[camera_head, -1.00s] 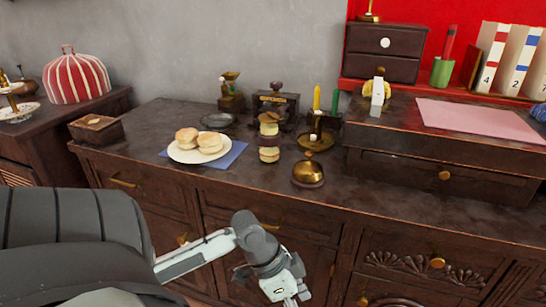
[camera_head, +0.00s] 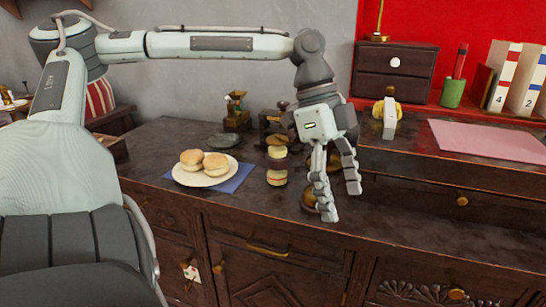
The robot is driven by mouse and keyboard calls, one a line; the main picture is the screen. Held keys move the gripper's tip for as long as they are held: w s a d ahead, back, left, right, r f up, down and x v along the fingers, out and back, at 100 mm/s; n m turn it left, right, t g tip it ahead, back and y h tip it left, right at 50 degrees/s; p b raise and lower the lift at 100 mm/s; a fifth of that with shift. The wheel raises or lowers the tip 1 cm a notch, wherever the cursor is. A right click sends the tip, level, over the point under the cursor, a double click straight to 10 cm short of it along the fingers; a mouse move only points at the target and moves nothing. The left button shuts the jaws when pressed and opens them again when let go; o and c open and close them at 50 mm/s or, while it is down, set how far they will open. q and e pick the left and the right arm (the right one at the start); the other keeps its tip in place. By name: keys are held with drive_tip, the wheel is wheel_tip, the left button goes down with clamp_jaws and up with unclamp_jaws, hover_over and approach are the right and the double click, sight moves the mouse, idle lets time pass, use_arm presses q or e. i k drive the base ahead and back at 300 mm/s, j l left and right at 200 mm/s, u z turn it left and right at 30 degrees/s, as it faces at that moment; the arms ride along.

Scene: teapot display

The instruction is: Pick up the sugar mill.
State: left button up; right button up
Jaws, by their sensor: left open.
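Two small mill-like things stand at the back of the dark wooden counter (camera_head: 370,225) in the head view. One is a small mill with a brass hopper and dark base (camera_head: 236,118). The other is a dark box-shaped grinder (camera_head: 270,118), partly behind my left gripper. I cannot tell which one is the sugar mill. My left gripper (camera_head: 341,203) is open and empty, fingers pointing down, in front and to the right of both mills. Its fingers partly hide a brass domed thing (camera_head: 309,197). My right gripper is out of view.
Left of the gripper are a stacked pastry tower (camera_head: 277,164) and a plate (camera_head: 203,180) of buns on a blue napkin (camera_head: 238,178). A raised cabinet (camera_head: 420,190) with a pink sheet (camera_head: 490,140) stands at right. The counter's front edge is mostly clear.

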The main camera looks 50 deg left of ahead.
sight(278, 158)
drive_tip(key=i+j, duration=0.1)
drive_tip(key=j, duration=0.55)
drive_tip(key=i+j, duration=0.1)
drive_tip(key=j, duration=0.55)
